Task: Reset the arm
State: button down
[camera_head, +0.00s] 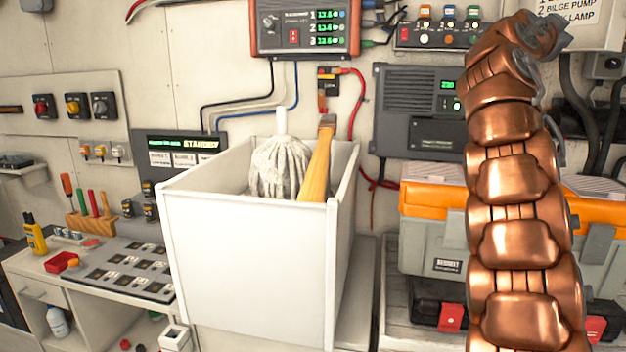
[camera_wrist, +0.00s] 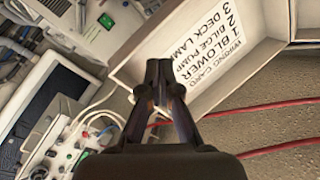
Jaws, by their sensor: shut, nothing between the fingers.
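My copper-coloured segmented arm rises along the right side of the head view and bends over at the top; my gripper is not clearly visible there. In the wrist view my gripper (camera_wrist: 158,72) shows from behind, its two dark fingers meeting at the tips with nothing between them. Beyond the fingertips is a white card (camera_wrist: 200,58) headed "WIRING CARD", listing blower, bilge pump and deck lamp. The card sits in a pale, box-like frame. It also shows at the top right of the head view (camera_head: 572,10).
A white open bin (camera_head: 250,265) holds a mop (camera_head: 280,168) and a wooden-handled tool (camera_head: 319,165). An orange and grey toolbox (camera_head: 432,225) stands behind my arm. A bench at left carries a switch panel (camera_head: 125,268). Cables (camera_wrist: 275,105) run near the gripper.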

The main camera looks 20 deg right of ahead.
jog(key=w+a+f+n+y, duration=0.2)
jog(key=a+f+n+y, duration=0.1)
jog(key=a+f, duration=0.3)
jog(key=w+a+f+n+y, duration=0.2)
jog(key=a+f, duration=0.1)
jog(key=f, duration=0.4)
jog(key=s+a+f+n+y+p, duration=0.15)
jog(key=a+f+n+y, duration=0.25)
jog(key=a+f, duration=0.6)
jog(key=s+a+f+n+y, duration=0.2)
jog(key=a+f+n+y, duration=0.1)
jog(key=a+f, duration=0.65)
jog(key=s+a+f+n+g+y, duration=0.5)
jog(key=s+a+f+n, duration=0.5)
jog(key=s+a+f, duration=1.2)
jog(key=s+a+y+p, duration=0.1)
jog(key=s+a, duration=0.2)
jog(key=a, duration=0.1)
jog(key=shift+s+a+f+n+y, duration=0.2)
jog(key=shift+s+f+n+y, duration=0.1)
jog(key=shift+f+n+y, duration=0.1)
